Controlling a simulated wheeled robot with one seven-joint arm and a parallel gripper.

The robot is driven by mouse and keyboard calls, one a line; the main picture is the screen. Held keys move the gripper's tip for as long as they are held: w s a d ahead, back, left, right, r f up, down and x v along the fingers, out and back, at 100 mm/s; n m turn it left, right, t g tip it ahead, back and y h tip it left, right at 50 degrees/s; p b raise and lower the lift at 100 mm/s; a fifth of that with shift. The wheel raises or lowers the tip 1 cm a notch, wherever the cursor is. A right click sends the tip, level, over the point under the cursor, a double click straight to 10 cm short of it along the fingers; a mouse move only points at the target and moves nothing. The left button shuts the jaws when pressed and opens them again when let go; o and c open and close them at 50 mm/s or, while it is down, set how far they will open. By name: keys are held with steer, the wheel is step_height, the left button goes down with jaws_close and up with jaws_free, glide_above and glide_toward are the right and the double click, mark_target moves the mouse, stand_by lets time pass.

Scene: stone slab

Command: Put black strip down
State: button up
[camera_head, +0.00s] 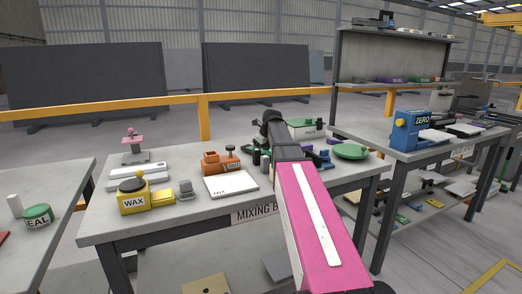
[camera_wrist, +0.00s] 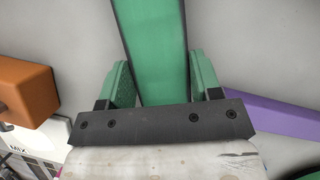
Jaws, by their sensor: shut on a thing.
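My gripper (camera_wrist: 162,80) shows in the wrist view with two green fingers. They are shut on a long green strip (camera_wrist: 158,40), which runs up out of the top of that view. Whether the strip touches the table is hard to tell. In the head view my arm reaches over the mixing bench (camera_head: 110,222). The fingers and the strip are hidden or too small there, among small dark green items (camera_head: 256,157).
Near the gripper stand an orange block (camera_head: 222,163), a white MIX board (camera_head: 230,185) and a green dish (camera_head: 350,151). A purple piece (camera_wrist: 280,118) lies to the right in the wrist view. A yellow WAX box (camera_head: 134,202) is farther left. The bench's front edge is bare.

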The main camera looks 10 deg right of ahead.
steer(key=shift+f, duration=0.3)
steer(key=o, duration=1.2)
steer(key=shift+r, duration=0.1)
steer(key=shift+r, duration=0.3)
steer(key=v, duration=1.2)
steer(key=shift+r, duration=0.15)
steer(key=shift+s, duration=0.1)
